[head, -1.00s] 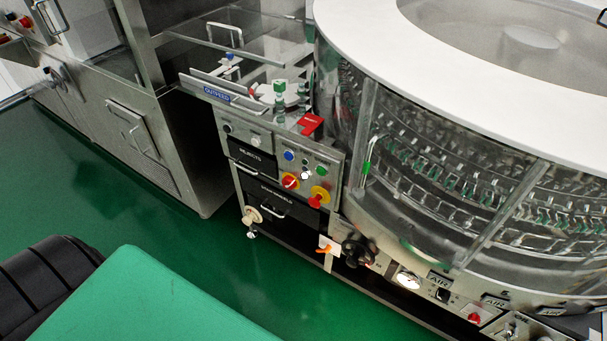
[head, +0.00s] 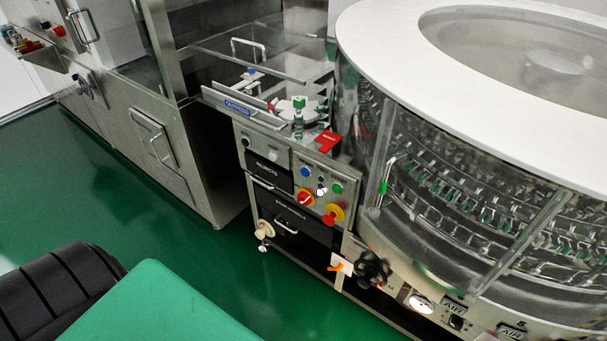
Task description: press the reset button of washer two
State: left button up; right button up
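The rotary washer (head: 470,120) with a white top ring and clear side panels fills the right of the head view. At its left is a control panel with a blue button (head: 305,172), a green button (head: 337,188) and a white button or lamp (head: 321,191). Below them are a red switch on yellow (head: 306,198) and a red mushroom knob on yellow (head: 333,214). The small labels are too blurred to read, so I cannot tell which button is the reset or which washer this is. Neither gripper is in view.
Drawers (head: 295,226) with handles lie below the panel. A black knob (head: 372,268) and a round gauge (head: 420,303) sit on the washer's lower edge. A steel cabinet (head: 150,130) stands at left. Green floor (head: 190,265) lies open before them.

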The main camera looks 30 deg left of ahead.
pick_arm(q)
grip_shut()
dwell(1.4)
